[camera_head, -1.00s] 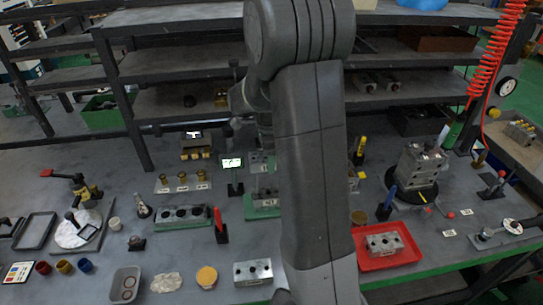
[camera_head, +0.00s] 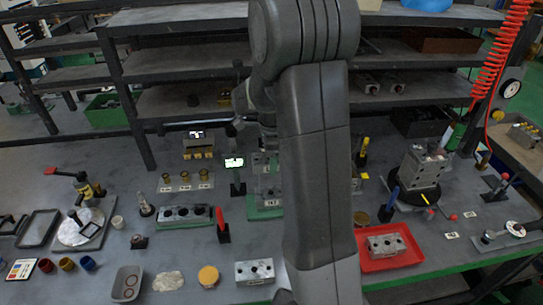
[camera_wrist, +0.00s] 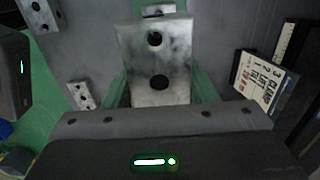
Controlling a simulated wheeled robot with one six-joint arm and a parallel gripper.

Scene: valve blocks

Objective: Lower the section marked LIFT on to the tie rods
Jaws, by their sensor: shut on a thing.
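A grey metal section (camera_head: 265,164) shows in the head view just left of my forearm, above a green base (camera_head: 268,211). More grey metal shows below it, and I cannot tell whether they touch. My gripper (camera_head: 267,140) is above, partly hidden by my arm, and shut on the section. In the wrist view a grey block (camera_wrist: 157,60) with two dark holes lies beyond the grey bar of my gripper (camera_wrist: 160,118). Green shows on both sides of the block. The LIFT mark on the section and the tie rods cannot be made out.
A red tray (camera_head: 406,260) holding a block stands right of my arm. A valve block (camera_head: 421,168) stands on a dark round stand behind it. A drilled block (camera_head: 187,213), a red-handled tool (camera_head: 221,222) and a small lit display (camera_head: 234,162) stand left. Shelves (camera_head: 190,98) rise behind.

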